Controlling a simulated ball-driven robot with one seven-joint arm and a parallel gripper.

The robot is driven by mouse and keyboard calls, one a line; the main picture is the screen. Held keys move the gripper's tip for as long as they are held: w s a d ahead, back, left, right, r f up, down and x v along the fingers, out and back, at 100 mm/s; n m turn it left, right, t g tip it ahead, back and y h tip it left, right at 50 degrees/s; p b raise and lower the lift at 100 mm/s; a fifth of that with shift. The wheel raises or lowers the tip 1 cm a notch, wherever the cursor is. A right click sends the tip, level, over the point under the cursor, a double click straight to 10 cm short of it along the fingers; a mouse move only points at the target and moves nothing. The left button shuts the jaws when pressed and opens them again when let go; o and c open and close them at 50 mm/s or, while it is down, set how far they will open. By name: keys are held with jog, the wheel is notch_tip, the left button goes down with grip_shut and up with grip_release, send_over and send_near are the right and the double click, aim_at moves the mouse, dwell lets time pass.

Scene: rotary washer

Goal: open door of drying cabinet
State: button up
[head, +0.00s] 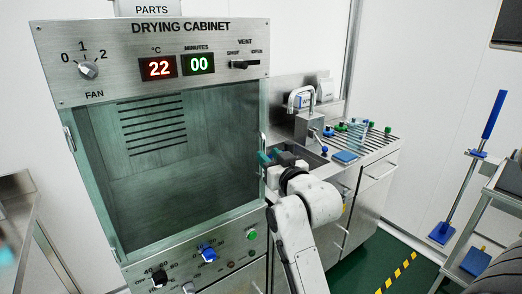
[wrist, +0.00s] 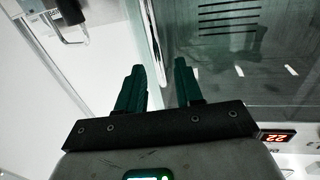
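The drying cabinet (head: 150,52) fills the left half of the head view. Its glass door (head: 170,180) covers the front and looks shut, with dark slots showing through it. Small metal fittings sit at the door's left edge (head: 68,139) and right edge (head: 262,141); I cannot tell which is the handle. My gripper (head: 270,158) is beside the right edge. In the wrist view its two teal fingers (wrist: 160,85) are apart, with nothing visibly held between them. A metal edge strip of the cabinet (wrist: 155,40) runs just beyond the fingers. Contact is not clear.
A sink with a tap (head: 302,98) and a grooved drainboard (head: 370,142) with small coloured items stand right of the cabinet, close behind my arm. A metal cart (head: 490,230) is at the far right. Green floor (head: 365,265) is free between them. A metal table (head: 15,205) is at left.

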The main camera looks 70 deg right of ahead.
aim_at(265, 151)
jog(key=x, duration=0.5)
jog(key=shift+s, duration=0.1)
grip_shut()
dwell(0.5)
